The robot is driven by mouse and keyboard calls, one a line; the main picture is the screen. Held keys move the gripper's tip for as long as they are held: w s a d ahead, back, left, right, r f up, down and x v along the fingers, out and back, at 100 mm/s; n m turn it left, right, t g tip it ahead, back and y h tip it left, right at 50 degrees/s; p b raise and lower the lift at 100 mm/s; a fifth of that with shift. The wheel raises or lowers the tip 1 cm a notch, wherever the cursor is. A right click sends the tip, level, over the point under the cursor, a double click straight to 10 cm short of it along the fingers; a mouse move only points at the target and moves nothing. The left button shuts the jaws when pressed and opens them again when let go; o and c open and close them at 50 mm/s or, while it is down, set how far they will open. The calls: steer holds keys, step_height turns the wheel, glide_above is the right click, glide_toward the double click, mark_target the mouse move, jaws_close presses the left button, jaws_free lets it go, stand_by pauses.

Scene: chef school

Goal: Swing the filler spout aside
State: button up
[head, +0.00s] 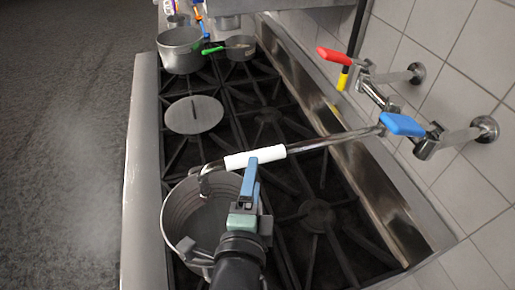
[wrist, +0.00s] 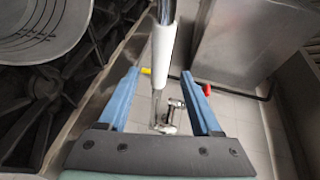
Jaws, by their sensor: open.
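The filler spout is a long metal pipe (head: 335,138) that runs from the wall taps out over the stove, with a white sleeve (head: 255,157) near its outer end. Its bent tip is over a large metal pot (head: 172,214) on the near left burner. My gripper (head: 252,167) is open at the white sleeve. In the wrist view, the white sleeve (wrist: 164,50) shows between the two blue fingers, with a gap on each side. I cannot tell how deep it sits between them.
A blue handle (head: 401,124) and a red handle (head: 334,57) are on the wall taps. A flat round lid (head: 194,115) lies on the grate. A pot (head: 180,49) and a smaller green-handled pan (head: 240,49) stand at the back. The near right burner (head: 316,213) is bare.

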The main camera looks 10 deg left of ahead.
steer(key=p+x, duration=0.2)
steer(key=x, duration=0.5)
steer(key=shift+w, duration=0.15)
steer(key=shift+c, duration=0.2)
jaws_close()
stand_by(1.0)
